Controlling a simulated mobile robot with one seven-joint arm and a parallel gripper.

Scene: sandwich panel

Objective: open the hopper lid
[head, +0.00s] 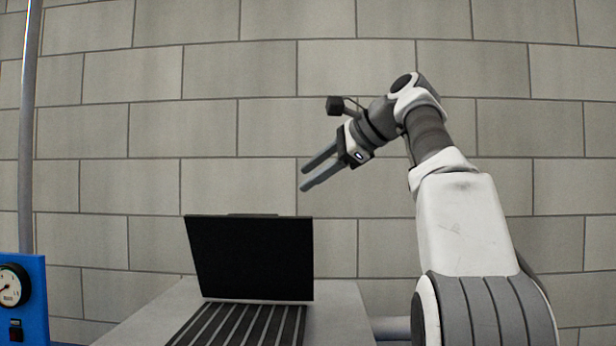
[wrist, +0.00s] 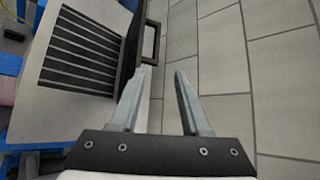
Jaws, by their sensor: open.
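The black hopper lid (head: 250,257) stands up, close to vertical, at the back edge of a slatted black grate (head: 240,325), which lies uncovered. In the wrist view the lid (wrist: 132,38) shows nearly edge-on, with a dark loop handle (wrist: 157,42) on its far side from the grate (wrist: 85,50). In the head view only a sliver of the handle shows above the lid's top edge. My gripper (head: 304,178) is open and empty, above and to the right of the lid. In the wrist view my fingers (wrist: 163,72) point towards the handle side and hold nothing.
The grate is set in a light grey housing (head: 340,315). A grey block wall (head: 210,130) is behind. The air around my gripper is clear.

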